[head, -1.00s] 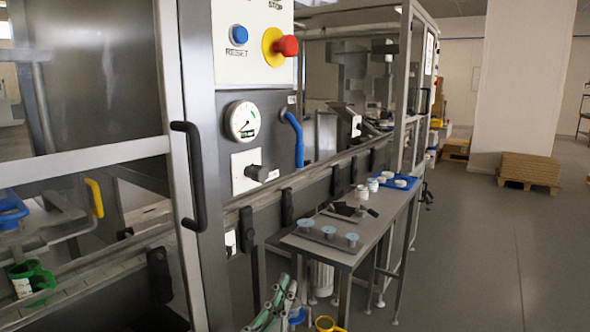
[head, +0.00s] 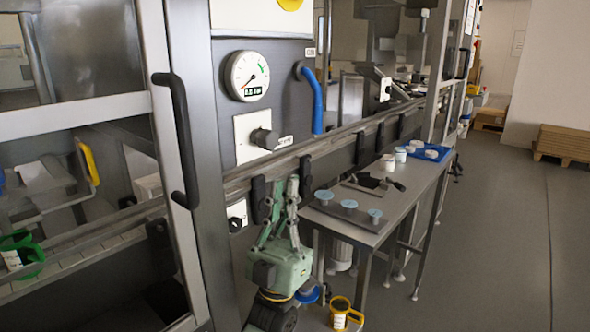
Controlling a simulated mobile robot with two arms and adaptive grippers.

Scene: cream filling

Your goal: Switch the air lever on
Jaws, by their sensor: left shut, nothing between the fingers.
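A white plate with a dark grey knob-like handle (head: 264,138) is on the grey machine panel, below a round gauge (head: 247,76); it looks like the air lever, but its label is too small to read. The handle sticks out toward the right. My left gripper (head: 284,188), with a green body and slim fingers, is shut and empty. It points upward, below and slightly right of the handle in the picture, apart from it, in front of the rail. My right gripper is not in view.
A blue curved pipe or handle (head: 312,98) is right of the gauge. A black door handle (head: 178,140) stands out at left. A narrow table (head: 395,208) with cups and tools is at right. A yellow cup-like item (head: 340,313) is low near my arm. Floor at right is clear.

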